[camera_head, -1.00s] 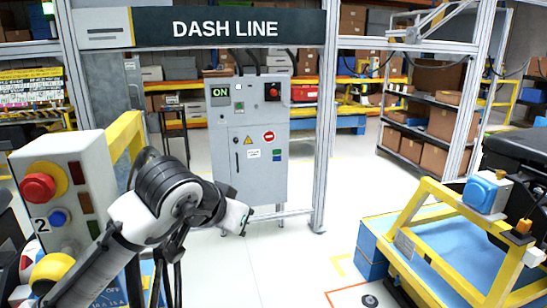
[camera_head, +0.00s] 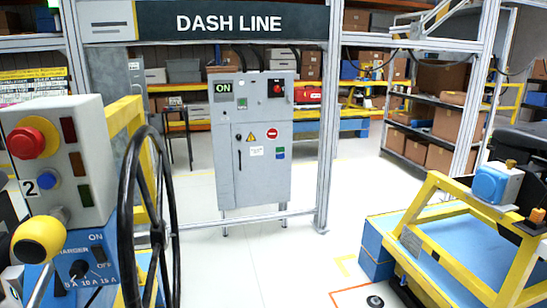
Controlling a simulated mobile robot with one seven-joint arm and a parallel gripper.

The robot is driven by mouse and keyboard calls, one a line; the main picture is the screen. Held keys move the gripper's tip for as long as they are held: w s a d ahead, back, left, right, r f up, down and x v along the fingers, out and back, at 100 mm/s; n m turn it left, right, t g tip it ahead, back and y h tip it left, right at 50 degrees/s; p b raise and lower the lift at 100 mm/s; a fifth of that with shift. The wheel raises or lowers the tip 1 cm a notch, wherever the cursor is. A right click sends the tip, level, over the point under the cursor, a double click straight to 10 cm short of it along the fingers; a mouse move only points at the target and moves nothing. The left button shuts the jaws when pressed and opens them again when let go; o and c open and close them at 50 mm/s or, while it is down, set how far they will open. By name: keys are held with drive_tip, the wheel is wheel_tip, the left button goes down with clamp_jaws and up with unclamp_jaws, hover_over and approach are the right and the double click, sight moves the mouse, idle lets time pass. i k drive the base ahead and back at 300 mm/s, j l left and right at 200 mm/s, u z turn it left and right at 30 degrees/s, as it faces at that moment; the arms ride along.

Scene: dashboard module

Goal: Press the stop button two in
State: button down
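A grey control box (camera_head: 88,150) marked "2" stands at the left edge. On its face is a red mushroom button (camera_head: 30,140) on a yellow round plate, with a blue button (camera_head: 47,179) below it. The red button stands out from the face, and nothing is touching it in view. I cannot tell from here whether it is pushed in. My gripper is not in view. A small pale grey piece at the bottom left edge is too cut off to identify.
A yellow ball knob (camera_head: 40,238), a blue charger panel (camera_head: 84,268) and a black handwheel (camera_head: 128,222) crowd the space below and right of the box. A grey cabinet (camera_head: 255,185) stands behind. A yellow-framed cart (camera_head: 425,240) is at right. Open floor lies between.

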sight(22, 145)
drive_tip(key=u, duration=1.5)
